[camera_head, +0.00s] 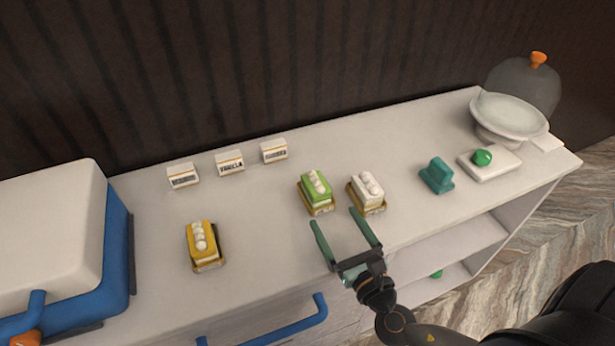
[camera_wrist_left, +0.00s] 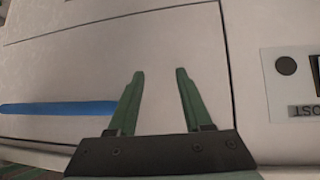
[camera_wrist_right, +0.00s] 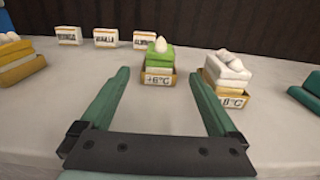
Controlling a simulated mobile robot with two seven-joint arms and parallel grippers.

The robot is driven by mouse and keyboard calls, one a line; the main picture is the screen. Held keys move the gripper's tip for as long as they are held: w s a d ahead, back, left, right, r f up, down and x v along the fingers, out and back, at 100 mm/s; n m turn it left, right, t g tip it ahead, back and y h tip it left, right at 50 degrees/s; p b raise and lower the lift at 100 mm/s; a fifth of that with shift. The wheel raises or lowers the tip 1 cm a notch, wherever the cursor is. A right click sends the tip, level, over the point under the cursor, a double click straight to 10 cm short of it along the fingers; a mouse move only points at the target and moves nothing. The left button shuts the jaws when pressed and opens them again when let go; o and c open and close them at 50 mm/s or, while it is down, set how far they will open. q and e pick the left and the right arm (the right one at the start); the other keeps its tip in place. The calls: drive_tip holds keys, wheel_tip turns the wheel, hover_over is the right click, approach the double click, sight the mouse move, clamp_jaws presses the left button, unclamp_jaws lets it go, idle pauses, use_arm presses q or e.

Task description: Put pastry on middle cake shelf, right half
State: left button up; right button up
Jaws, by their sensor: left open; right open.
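Three pastries stand on gold bases on the white counter: a yellow one (camera_head: 203,240), a green one (camera_head: 315,187) and a white one (camera_head: 368,188). My right gripper (camera_head: 333,216) is open and empty, at the front side of the green and white pastries. In the right wrist view the green pastry (camera_wrist_right: 159,60) lies ahead between the fingers, and the white one (camera_wrist_right: 230,70) stands to its right. My left gripper (camera_wrist_left: 160,73) is open and empty in its wrist view, before a pale panel. Open shelves (camera_head: 460,246) show under the counter's right end; which is the cake shelf is unclear.
Three label cards (camera_head: 230,162) stand at the back. A blue and white box (camera_head: 115,255) fills the left end. A teal object (camera_head: 437,175), a white block with a green knob (camera_head: 489,162), and a white bowl (camera_head: 508,115) by a grey dome (camera_head: 528,85) are at right.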

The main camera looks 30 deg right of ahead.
drive_tip(key=shift+w+r, duration=0.15)
drive_tip(key=shift+w, duration=0.25)
drive_tip(key=p, duration=0.1)
approach(310, 174)
drive_tip(key=shift+w+d+f, duration=0.2)
drive_tip(key=shift+w+f, duration=0.4)
drive_tip(key=shift+w, duration=0.15)
drive_tip(key=shift+w+d+f+p, duration=0.1)
drive_tip(key=shift+w+p, duration=0.1)
drive_tip(key=shift+w, duration=1.45)
drive_tip(key=shift+w+d+p, duration=0.1)
drive_tip(key=shift+w+p, duration=0.05)
drive_tip(key=shift+w, duration=1.55)
use_arm(q)
drive_tip(key=shift+s+r, duration=0.45)
drive_tip(key=shift+r, duration=0.3)
use_arm(e)
drive_tip(key=shift+c, duration=0.2)
drive_tip(key=c, duration=1.5)
use_arm(q)
drive_tip(key=shift+r, duration=0.15)
use_arm(e)
drive_tip(key=shift+r, duration=0.2)
